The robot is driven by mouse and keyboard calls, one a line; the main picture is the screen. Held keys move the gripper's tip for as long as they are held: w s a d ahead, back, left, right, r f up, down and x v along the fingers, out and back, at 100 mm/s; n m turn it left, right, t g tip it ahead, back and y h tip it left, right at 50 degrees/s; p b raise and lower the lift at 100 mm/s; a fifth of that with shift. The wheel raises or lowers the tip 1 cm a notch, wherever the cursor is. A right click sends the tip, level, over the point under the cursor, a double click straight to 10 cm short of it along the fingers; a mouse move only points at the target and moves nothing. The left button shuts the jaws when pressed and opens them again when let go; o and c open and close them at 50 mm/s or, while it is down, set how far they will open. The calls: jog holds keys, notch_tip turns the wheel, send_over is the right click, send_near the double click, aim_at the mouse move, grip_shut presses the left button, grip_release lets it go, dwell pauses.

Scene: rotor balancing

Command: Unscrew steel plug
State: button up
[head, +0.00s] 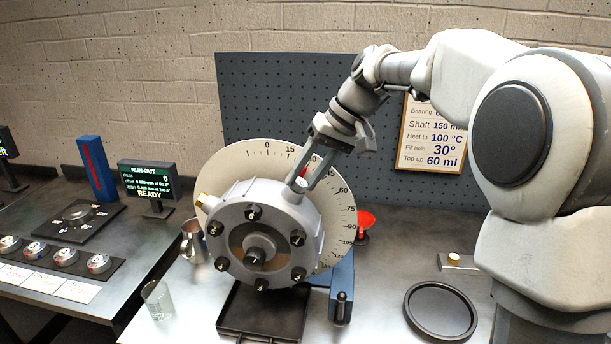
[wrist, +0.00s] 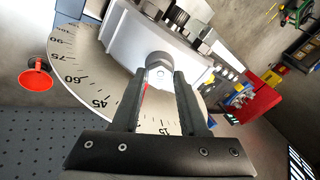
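The round grey rotor housing (head: 285,228) stands upright on a blue stand in front of a degree dial (head: 338,205). A steel plug (head: 297,188) sits on its upper right rim; in the wrist view the plug (wrist: 160,76) shows as a round grey head. My gripper (head: 308,182) reaches down to it from the upper right. In the wrist view my gripper's fingers (wrist: 161,80) are apart, one on each side of the plug, with small gaps seeming to show. Whether the fingers touch it I cannot tell.
A black tray (head: 229,325) lies below the housing. A glass beaker (head: 157,300) and a metal jug (head: 194,241) stand to its left. A red funnel (head: 364,221) is behind right, and a black round dish (head: 440,311) lies on the bench at right.

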grip_shut()
jog(key=shift+f+n+b, duration=0.2)
jog(key=shift+n+b, duration=0.4)
jog(key=shift+n, duration=0.3)
jog(key=n+b, duration=0.2)
jog(key=n, duration=0.4)
jog(key=shift+b, duration=0.3)
jog(key=n+b, duration=0.1)
jog(key=n, duration=0.2)
jog(key=shift+n, duration=0.4)
jog(key=n+b, duration=0.2)
jog(key=n, duration=0.1)
jog(key=shift+r+n, duration=0.1)
jog(key=shift+n, duration=0.3)
jog(key=n, duration=0.3)
jog(key=shift+r+b, duration=0.15)
jog(key=shift+b, duration=0.25)
